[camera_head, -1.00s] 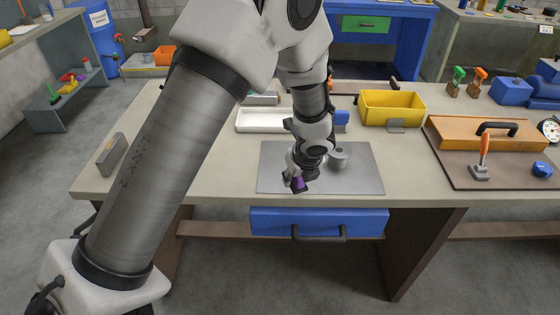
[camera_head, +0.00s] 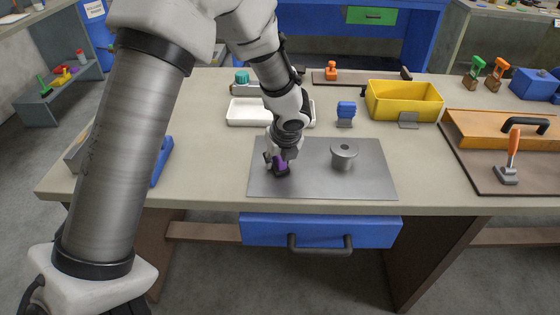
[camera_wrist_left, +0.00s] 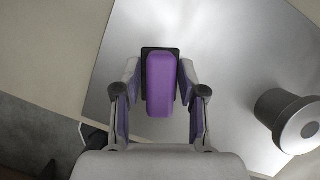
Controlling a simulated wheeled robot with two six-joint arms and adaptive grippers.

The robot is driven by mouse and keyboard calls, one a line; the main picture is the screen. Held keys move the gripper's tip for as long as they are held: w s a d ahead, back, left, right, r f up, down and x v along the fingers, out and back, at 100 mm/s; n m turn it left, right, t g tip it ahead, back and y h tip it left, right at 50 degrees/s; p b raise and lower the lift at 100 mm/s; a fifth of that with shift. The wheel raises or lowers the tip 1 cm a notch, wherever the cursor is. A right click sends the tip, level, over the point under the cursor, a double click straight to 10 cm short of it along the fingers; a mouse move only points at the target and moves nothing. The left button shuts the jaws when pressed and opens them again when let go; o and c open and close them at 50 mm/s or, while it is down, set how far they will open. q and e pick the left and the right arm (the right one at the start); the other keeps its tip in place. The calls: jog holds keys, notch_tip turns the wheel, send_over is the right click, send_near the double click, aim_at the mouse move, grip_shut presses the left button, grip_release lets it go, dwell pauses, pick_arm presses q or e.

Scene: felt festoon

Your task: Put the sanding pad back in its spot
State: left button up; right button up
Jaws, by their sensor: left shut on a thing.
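The sanding pad (camera_head: 282,167) looks like a purple block on a dark base. My left gripper (camera_head: 277,160) is shut on it over the left part of the grey metal plate (camera_head: 310,184). In the left wrist view the pad (camera_wrist_left: 160,84) sits between the fingers of my left gripper (camera_wrist_left: 159,98), its dark base showing at the far end. I cannot tell whether the pad touches the plate. My right gripper is out of view.
A grey metal cylinder (camera_head: 343,155) stands on the plate, right of my gripper. A white tray (camera_head: 245,113), blue object (camera_head: 346,111) and yellow bin (camera_head: 403,101) stand behind. A brown board with a trowel-like tool (camera_head: 508,168) is at right. The plate's front right is clear.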

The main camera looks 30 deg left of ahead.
pick_arm(q)
jog(key=shift+a+f, duration=0.15)
jog(key=shift+f, duration=0.1)
jog(key=o, duration=1)
jog(key=shift+c, duration=0.2)
jog(key=shift+o, duration=0.3)
jog(key=shift+w+d, duration=0.1)
jog(key=shift+d, duration=0.1)
jog(key=shift+r, duration=0.5)
jog(key=p+v, duration=0.4)
jog(key=v, duration=0.7)
jog(key=shift+r, duration=0.2)
